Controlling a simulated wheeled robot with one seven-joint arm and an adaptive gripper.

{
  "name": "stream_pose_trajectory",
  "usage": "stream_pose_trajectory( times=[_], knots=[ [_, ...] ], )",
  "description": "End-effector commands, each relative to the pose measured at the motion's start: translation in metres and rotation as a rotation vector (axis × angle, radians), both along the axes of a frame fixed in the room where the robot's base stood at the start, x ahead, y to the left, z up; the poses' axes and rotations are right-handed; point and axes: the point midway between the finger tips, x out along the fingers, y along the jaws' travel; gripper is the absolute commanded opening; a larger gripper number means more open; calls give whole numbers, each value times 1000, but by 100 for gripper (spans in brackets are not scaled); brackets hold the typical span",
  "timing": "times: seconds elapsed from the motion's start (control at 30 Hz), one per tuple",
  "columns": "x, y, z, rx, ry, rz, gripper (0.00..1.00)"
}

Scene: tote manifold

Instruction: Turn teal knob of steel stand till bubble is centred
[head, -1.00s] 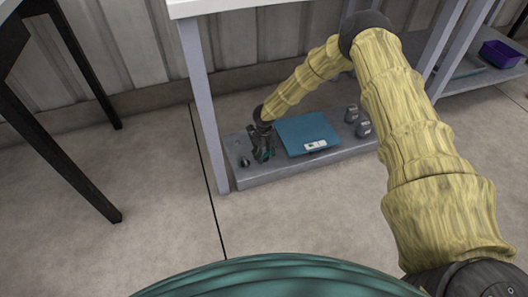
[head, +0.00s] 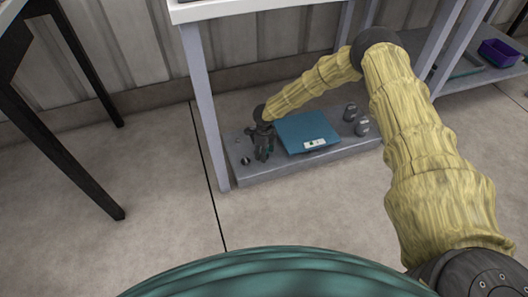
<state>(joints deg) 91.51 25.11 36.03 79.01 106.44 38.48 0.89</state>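A flat blue-teal plate (head: 306,130) lies on the low grey shelf, with a small pale panel (head: 315,143) at its front edge. The panel's marks are too small to read, so I cannot tell where a bubble sits. My gripper (head: 263,152) points down just left of the plate, low over the shelf. A little teal shows at its fingers, possibly the knob, mostly hidden by them. I cannot tell whether the fingers are shut on it. I cannot make out a separate steel stand.
The grey shelf (head: 290,166) sits low between the table's legs (head: 207,110). A small dark round thing (head: 245,161) is left of my gripper. Two dark weight-like pieces (head: 350,112) (head: 362,126) stand right of the plate. A purple bin (head: 499,52) is at the far right. The floor in front is clear.

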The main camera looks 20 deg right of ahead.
Motion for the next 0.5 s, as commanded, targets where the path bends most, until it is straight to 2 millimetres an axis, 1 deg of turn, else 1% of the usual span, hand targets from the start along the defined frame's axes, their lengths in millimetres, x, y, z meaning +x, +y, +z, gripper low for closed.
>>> stream_pose_trajectory(
  times=[0.13, 0.17, 0.2, 0.27, 0.3, 0.5],
  knots=[
    [-1, -2, -1, -3, 1, -1, 28],
    [-1, -2, -1, -3, 1, -1, 53],
    [-1, -2, -1, -3, 1, -1, 61],
    [-1, -1, -1, -2, 1, -1, 72],
    [0, -1, -1, -1, 1, -1, 73],
    [0, 0, 0, -1, 1, 0, 73]
  ],
)
